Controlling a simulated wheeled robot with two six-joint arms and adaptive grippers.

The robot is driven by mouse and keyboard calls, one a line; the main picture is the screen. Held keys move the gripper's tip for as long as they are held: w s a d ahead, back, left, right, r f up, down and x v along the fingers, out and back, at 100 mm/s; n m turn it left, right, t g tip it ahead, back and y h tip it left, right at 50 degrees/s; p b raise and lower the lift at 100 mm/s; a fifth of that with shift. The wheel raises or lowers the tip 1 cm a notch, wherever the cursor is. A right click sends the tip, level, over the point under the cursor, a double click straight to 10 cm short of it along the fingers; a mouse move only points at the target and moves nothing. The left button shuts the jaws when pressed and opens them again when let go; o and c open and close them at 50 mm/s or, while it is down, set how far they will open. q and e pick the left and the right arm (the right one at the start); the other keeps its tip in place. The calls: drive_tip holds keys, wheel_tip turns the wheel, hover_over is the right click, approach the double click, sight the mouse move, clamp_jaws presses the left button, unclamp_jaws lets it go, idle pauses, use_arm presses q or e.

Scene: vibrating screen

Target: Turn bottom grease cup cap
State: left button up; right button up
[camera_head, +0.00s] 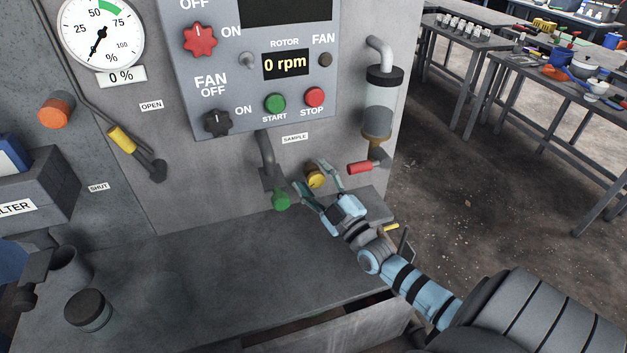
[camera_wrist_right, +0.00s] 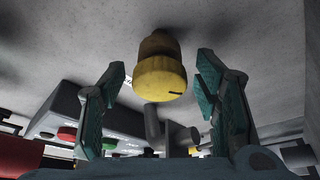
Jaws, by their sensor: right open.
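The yellow grease cup cap (camera_head: 314,178) sticks out of the grey panel, below the SAMPLE label and left of the red-handled valve. In the right wrist view the cap (camera_wrist_right: 160,78) shows large, with a dark mark near its front edge. My right gripper (camera_head: 318,183) is open, with its fingers (camera_wrist_right: 160,95) on either side of the cap. I see a gap between each finger and the cap in the wrist view, so it does not look gripped. My left gripper is not in view.
A green-handled sample valve (camera_head: 281,200) hangs just left of my right gripper. A red-handled valve (camera_head: 360,167) under a glass cylinder (camera_head: 380,110) is close on the right. A dark-lidded jar (camera_head: 88,311) stands on the grey bench (camera_head: 200,290), which is mostly clear.

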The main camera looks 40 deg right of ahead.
drive_tip(key=shift+c, duration=0.8)
drive_tip(key=c, duration=1)
drive_tip(key=shift+m, duration=0.3)
drive_tip(key=shift+r+m+t+h+p, duration=0.1)
drive_tip(key=shift+m+t+h+p, duration=0.35)
drive_tip(key=shift+m, duration=0.65)
drive_tip(key=shift+d+m+h+p, duration=0.1)
drive_tip(key=shift+m+h+p, duration=0.1)
drive_tip(key=shift+m+h, duration=0.85)
drive_tip(key=shift+m+h+p, duration=0.2)
drive_tip(key=shift+m+h, duration=0.2)
drive_tip(key=shift+m, duration=1.15)
